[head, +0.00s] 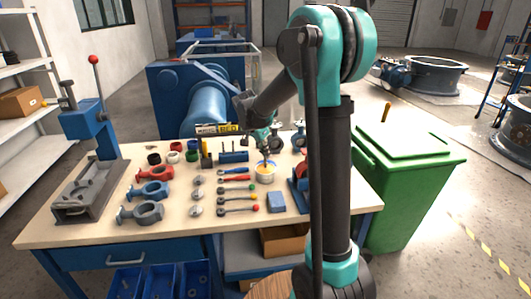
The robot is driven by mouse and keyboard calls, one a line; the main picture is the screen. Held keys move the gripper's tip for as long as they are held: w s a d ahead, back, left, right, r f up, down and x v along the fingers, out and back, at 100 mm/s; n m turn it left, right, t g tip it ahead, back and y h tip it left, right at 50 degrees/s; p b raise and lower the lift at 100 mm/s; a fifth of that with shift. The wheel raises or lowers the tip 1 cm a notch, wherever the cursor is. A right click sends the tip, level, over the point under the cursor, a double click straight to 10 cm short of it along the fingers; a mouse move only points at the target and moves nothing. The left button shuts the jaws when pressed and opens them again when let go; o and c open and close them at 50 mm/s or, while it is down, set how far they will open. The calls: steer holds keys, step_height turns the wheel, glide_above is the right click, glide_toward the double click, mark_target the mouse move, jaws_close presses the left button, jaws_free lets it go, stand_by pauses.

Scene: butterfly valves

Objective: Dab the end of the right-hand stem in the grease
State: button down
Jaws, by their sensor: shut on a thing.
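My gripper (265,151) is small in the head view and points down over the grease tub (265,178). The tub is pale and round, with yellow-orange grease inside, and stands on the workbench right of the middle. My gripper is shut on a thin thing, most likely a stem, whose lower end is at or just above the tub's opening. I cannot tell whether it touches the grease. The fingers and the held thing are too small to make out clearly.
The workbench (85,233) holds blue and red valve bodies (152,190), discs (196,195), levers with coloured ends (238,198) and a blue block (276,203). A press (88,150) stands at the left and a green bin (408,180) at the right. My arm hides the bench's right part.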

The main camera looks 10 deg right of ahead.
steer(key=shift+f, duration=0.5)
stand_by(1.2)
steer(key=shift+r, duration=3.5)
